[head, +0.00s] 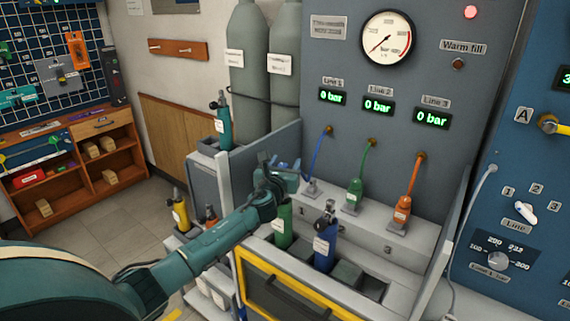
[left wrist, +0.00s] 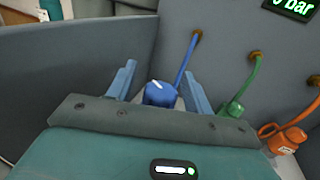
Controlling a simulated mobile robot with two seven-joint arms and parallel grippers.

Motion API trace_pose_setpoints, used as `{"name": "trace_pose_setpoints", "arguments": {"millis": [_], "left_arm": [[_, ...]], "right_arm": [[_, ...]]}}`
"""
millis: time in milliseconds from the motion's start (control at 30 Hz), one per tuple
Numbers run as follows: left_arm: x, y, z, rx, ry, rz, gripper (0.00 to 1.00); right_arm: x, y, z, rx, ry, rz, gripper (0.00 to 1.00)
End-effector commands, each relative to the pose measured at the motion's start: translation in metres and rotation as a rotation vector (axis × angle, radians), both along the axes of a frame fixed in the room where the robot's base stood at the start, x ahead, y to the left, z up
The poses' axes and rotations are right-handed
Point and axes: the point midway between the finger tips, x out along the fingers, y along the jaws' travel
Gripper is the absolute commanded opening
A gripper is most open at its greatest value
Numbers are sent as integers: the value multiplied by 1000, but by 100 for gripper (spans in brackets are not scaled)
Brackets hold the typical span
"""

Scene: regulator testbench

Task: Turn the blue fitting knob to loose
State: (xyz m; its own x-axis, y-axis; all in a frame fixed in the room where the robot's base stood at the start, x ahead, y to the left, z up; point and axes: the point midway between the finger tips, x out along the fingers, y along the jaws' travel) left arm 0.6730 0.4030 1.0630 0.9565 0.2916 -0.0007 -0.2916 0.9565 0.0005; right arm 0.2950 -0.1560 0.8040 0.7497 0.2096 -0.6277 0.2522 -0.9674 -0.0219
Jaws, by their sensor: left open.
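The blue fitting knob (left wrist: 160,94), with a white mark on top, shows in the left wrist view between the two fingers of my left gripper (left wrist: 160,86). A gap shows on each side of it, and its lower edge is hidden by the gripper body. In the head view my left gripper (head: 287,172) is open beside the blue fitting (head: 312,188), which sits on the bench ledge under the blue hose (head: 319,150). I cannot tell how deep the knob lies between the fingers. My right gripper is not in view.
A green fitting (head: 354,195) and an orange fitting (head: 401,213) stand to the right on the ledge (head: 375,225). A green bottle (head: 283,228) and a blue bottle (head: 325,242) stand in front, below my gripper. A grey side panel (head: 270,150) rises behind it.

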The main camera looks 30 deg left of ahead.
Motion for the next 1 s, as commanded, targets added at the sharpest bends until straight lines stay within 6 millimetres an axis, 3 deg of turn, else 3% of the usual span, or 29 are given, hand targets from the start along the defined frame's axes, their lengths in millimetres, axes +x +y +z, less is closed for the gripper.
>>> {"name": "trace_pose_setpoints", "arguments": {"millis": [233,767,1000], "left_arm": [[0,0,0,0,-1,0,50],[0,0,0,0,-1,0,7],[0,1,0,0,-1,19,6]], "right_arm": [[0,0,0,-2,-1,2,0],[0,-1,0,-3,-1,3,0],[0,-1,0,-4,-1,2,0]]}}
